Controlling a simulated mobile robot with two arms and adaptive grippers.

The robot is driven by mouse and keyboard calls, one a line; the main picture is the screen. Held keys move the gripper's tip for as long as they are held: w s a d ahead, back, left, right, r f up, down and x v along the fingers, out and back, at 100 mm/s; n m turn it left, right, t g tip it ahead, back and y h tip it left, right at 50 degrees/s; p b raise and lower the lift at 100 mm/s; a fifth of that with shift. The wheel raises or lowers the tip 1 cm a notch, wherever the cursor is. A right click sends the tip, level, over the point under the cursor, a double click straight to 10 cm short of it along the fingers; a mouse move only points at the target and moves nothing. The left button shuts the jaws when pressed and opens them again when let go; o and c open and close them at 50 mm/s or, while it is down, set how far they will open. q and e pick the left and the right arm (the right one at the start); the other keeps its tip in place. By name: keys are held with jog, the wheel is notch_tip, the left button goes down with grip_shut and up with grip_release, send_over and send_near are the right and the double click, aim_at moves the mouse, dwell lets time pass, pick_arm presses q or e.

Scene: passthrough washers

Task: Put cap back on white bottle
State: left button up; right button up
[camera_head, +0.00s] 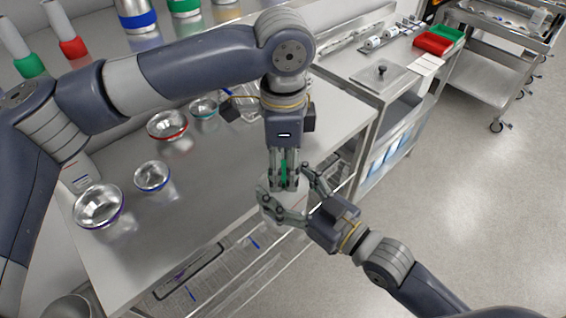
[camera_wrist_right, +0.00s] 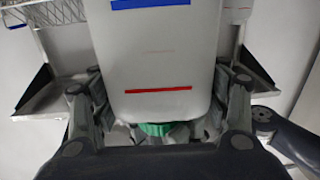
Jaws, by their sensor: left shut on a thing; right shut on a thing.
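The white bottle (camera_head: 280,209) is held over the table's front edge, mostly hidden by the grippers. In the right wrist view the white bottle (camera_wrist_right: 162,60) fills the middle, with a blue and a red stripe. My right gripper (camera_head: 287,193) is shut around its sides. My left gripper (camera_head: 284,184) points down right above the bottle, shut on a narrow green piece (camera_head: 284,171), which seems to be the cap. A green part (camera_wrist_right: 155,129) also shows at the bottle's end in the right wrist view. I cannot tell whether cap and bottle touch.
Several metal bowls, such as a red-rimmed bowl (camera_head: 167,125) and a blue-rimmed bowl (camera_head: 99,206), stand on the steel table (camera_head: 140,248). Capped containers line the back. A steel cabinet (camera_head: 395,85) with red and green trays stands at right. The floor (camera_head: 480,200) at right is clear.

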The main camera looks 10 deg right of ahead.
pick_arm(q)
jog(key=o, duration=1.3)
jog(key=shift+c, duration=0.2)
jog(key=shift+r, duration=0.1)
notch_tip(320, 180, up, 12)
